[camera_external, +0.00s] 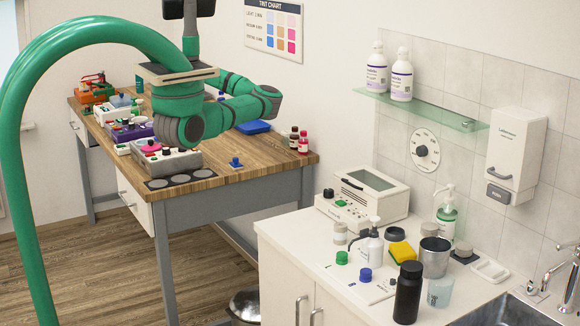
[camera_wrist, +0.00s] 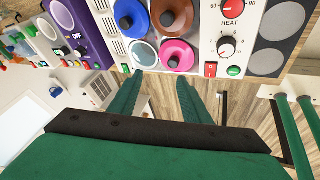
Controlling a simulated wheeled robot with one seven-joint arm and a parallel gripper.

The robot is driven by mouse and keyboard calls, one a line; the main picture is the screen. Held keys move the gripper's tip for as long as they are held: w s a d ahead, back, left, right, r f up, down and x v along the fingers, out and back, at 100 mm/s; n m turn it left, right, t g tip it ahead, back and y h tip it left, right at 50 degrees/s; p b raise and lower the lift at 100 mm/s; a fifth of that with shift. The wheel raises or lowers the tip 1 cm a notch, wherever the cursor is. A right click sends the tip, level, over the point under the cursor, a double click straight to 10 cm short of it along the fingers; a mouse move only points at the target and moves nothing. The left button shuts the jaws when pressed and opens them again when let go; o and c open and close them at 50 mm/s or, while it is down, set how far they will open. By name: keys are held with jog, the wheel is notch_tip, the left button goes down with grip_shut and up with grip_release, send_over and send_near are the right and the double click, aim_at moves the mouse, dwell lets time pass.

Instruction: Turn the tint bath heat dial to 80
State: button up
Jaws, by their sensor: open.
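In the wrist view the tint bath (camera_wrist: 202,30) has a white panel at the upper right, marked HEAT. A red dial (camera_wrist: 232,8) sits above that word, with 60 and 90 readable on its scale and its top cut off by the frame edge. I cannot tell which dial the word belongs to, nor the red dial's setting. My gripper (camera_wrist: 155,82) is open and empty, its green fingers apart, left of and below the panel in the picture. In the external view the bath (camera_external: 178,161) is partly behind my arm.
On the panel are a red switch (camera_wrist: 210,69) and a green button (camera_wrist: 234,71). Blue (camera_wrist: 130,15) and pink (camera_wrist: 177,55) round lids lie beside it. Grey discs (camera_wrist: 267,60) flank it on the right.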

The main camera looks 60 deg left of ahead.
jog(key=w+d+r+n+t+h, duration=0.1)
jog(key=w+d+t+h, duration=0.2)
jog(key=w+d+h, duration=0.35)
jog(key=shift+y, duration=0.75)
jog(key=f, duration=0.3)
jog(key=d+f, duration=0.1)
jog(key=f, duration=0.3)
jog(key=d+f, duration=0.1)
jog(key=f, duration=0.2)
jog(key=shift+w+f, duration=0.15)
jog(key=shift+f, duration=0.05)
jog(key=c, duration=1.1)
